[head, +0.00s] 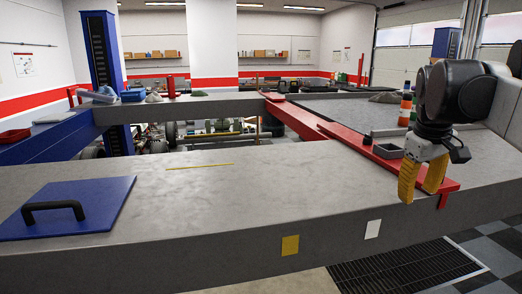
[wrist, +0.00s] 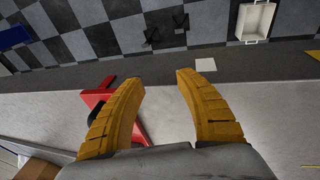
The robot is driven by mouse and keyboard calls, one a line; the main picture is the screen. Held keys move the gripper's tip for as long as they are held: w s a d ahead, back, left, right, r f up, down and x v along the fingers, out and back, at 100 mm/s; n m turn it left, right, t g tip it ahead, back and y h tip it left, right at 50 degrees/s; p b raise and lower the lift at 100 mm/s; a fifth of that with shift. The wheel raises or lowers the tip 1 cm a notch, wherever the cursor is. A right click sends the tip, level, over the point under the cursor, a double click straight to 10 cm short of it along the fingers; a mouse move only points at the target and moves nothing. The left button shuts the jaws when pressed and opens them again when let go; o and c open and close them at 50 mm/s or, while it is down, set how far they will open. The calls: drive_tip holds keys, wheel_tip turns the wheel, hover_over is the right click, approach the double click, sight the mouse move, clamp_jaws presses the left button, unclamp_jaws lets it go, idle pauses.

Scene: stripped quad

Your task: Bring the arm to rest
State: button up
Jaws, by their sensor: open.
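My gripper (head: 419,190) hangs from my arm at the right of the head view, its yellow fingers pointing down. It is near the front edge of the grey concrete surface (head: 215,215), next to the end of a red rail (head: 340,135). In the wrist view my gripper (wrist: 161,79) shows two yellow fingers well apart with nothing between them. The red rail's end (wrist: 93,100) shows behind and beside the left finger. I cannot tell whether they touch.
A blue plate (head: 95,205) with a black handle lies at the left. A floor grate (head: 405,270) lies below the front edge. The middle of the near surface is mostly clear.

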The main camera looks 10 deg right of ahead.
drive_tip(key=s+a+f+t+y+b, duration=0.1)
drive_tip(key=s+a+f+b, duration=0.1)
drive_tip(key=a+f+b, duration=0.6)
drive_tip(key=s+a+f+t+b, duration=0.2)
drive_tip(key=a+f+b, duration=0.6)
drive_tip(key=f, duration=1.4)
drive_tip(key=s+a+f+t+y+b, duration=0.1)
drive_tip(key=s+a+f+b, duration=0.3)
drive_tip(key=a+f+b, duration=0.5)
drive_tip(key=a+f+t, duration=0.1)
drive_tip(key=a+f, duration=0.2)
drive_tip(key=f, duration=0.4)
drive_tip(key=shift+a+y, duration=0.3)
drive_tip(key=shift+a, duration=0.1)
drive_tip(key=shift+r, duration=0.2)
drive_tip(key=shift+c, duration=0.6)
drive_tip(key=shift+d, duration=0.15)
